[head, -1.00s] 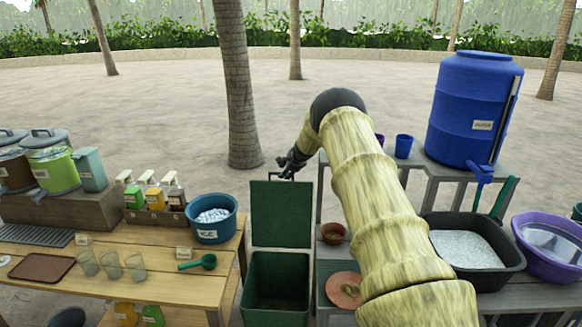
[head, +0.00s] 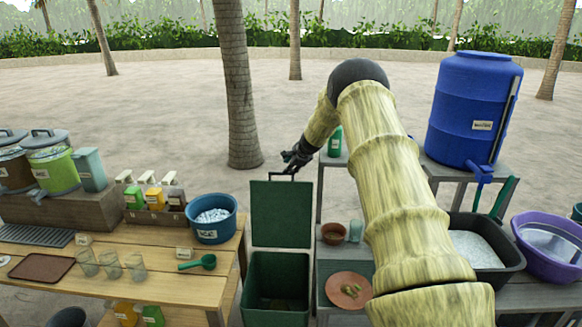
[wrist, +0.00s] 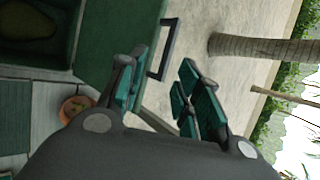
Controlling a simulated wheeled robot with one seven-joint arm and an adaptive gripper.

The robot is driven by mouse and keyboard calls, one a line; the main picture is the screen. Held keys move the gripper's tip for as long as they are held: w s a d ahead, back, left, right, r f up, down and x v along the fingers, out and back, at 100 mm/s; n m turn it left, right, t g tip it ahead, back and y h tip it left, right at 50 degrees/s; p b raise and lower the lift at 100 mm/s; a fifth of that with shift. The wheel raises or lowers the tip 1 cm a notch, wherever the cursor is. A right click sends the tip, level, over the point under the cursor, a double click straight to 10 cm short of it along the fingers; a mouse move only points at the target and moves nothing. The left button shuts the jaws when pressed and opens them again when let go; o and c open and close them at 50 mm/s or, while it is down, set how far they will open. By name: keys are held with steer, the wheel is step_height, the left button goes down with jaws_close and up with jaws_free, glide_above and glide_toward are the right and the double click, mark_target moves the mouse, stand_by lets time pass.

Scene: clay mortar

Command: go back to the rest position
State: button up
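My gripper (head: 297,158) hangs in the air just above the raised lid of the green bin, at the end of my bent arm.
The green bin (head: 275,318) stands between the wooden table (head: 150,275) and the grey counter (head: 335,255). A green bottle (head: 335,142), a clay bowl (head: 333,233) and a clay plate (head: 335,285) are near my arm. A blue water barrel (head: 470,105) stands right. Open sand lies beyond.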

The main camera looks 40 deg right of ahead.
stand_by(0.3)
steer(key=s+a+f+n+g+b, duration=0.2)
steer(key=s+a+f+n, duration=0.2)
steer(key=s+a+f, duration=0.6)
steer(key=s+a+f+n+g+b, duration=0.1)
steer(key=s+a+f+n+b, duration=0.2)
steer(key=a+f, duration=0.8)
steer(key=s+a+f+n+g+b, duration=0.15)
steer(key=s+a+f+n, duration=0.25)
steer(key=s+a+f, duration=0.7)
steer(key=s+a+f+n+g+b, duration=0.1)
steer(key=s+a+f+n, duration=0.3)
steer(key=s+a, duration=0.3)
steer(key=s+a+f+n+g+y+b, duration=0.1)
steer(key=s+a+f+n, duration=0.3)
steer(key=s, duration=1.3)
steer(key=s+a+f+n+g+b, duration=0.1)
steer(key=s+a+f+n+b, duration=0.2)
steer(key=s+a, duration=0.8)
step_height(320, 180, down, 2)
steer(key=s+n, duration=0.2)
steer(key=shift+n+g, duration=0.35)
steer(key=shift+n, duration=0.05)
